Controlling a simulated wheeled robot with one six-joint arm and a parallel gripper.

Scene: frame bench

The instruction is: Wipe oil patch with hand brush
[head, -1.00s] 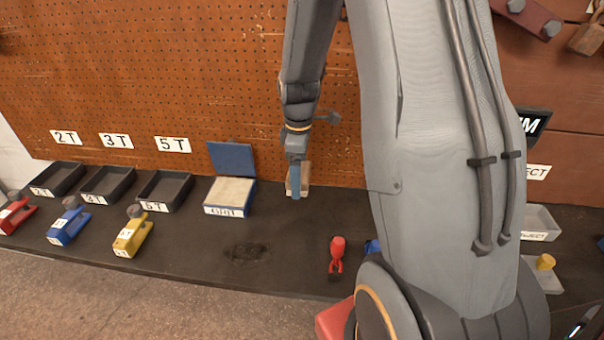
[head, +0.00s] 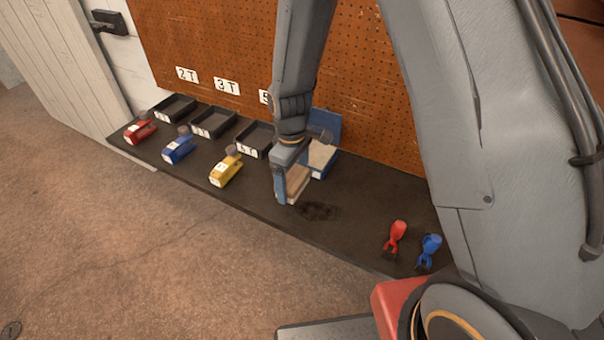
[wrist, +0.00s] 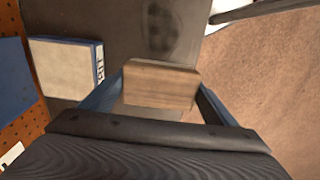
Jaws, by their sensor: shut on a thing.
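My gripper (head: 287,188) is shut on the hand brush (head: 297,181), a block with a wooden back. The brush also shows between the fingers in the wrist view (wrist: 160,84). The oil patch (head: 318,211) is a dark stain on the black bench top, just right of the brush in the head view. In the wrist view the oil patch (wrist: 172,30) lies beyond the brush. The brush looks held above the bench near its front edge; its underside is hidden, and I cannot tell whether it touches.
An open blue box (head: 321,158) with a pale pad stands behind the brush. Black trays (head: 213,122) and red, blue and yellow (head: 225,171) tools lie left. A red tool (head: 397,236) and a blue tool (head: 429,250) lie right. A pegboard (head: 215,50) rises behind.

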